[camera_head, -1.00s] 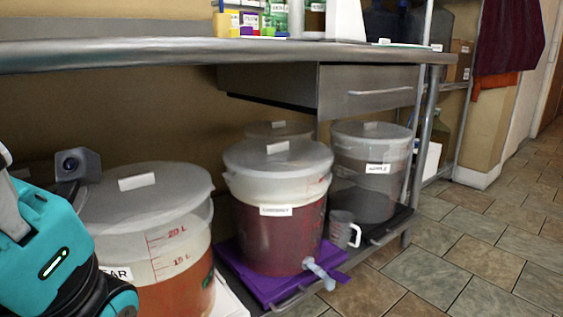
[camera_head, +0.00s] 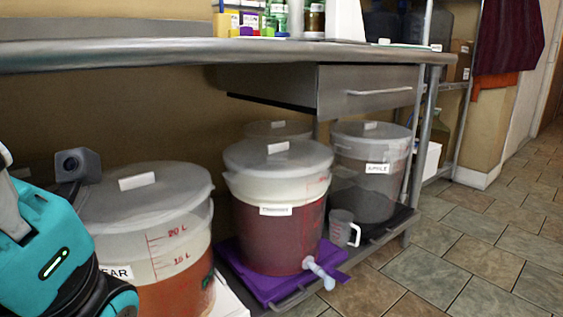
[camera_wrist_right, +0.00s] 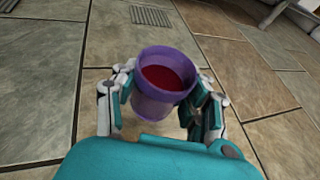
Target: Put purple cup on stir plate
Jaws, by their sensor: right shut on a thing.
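The purple cup (camera_wrist_right: 158,105) shows in the right wrist view with dark red liquid inside. My right gripper (camera_wrist_right: 162,98) is shut on it, with fingers on both sides, and holds it roughly upright above the tiled floor. The cup and right gripper do not show in the head view. A teal arm part of mine with a small camera is at the lower left of the head view, and no left gripper fingers show. I cannot make out a stir plate in either view.
Lidded buckets stand under a metal table (camera_head: 240,50): one with orange liquid (camera_head: 175,293), one with red liquid (camera_head: 275,235) on a purple mat (camera_head: 250,275), and a grey one (camera_head: 365,190). A clear measuring jug (camera_head: 341,230) stands between. Tiled floor (camera_head: 470,260) is open at right.

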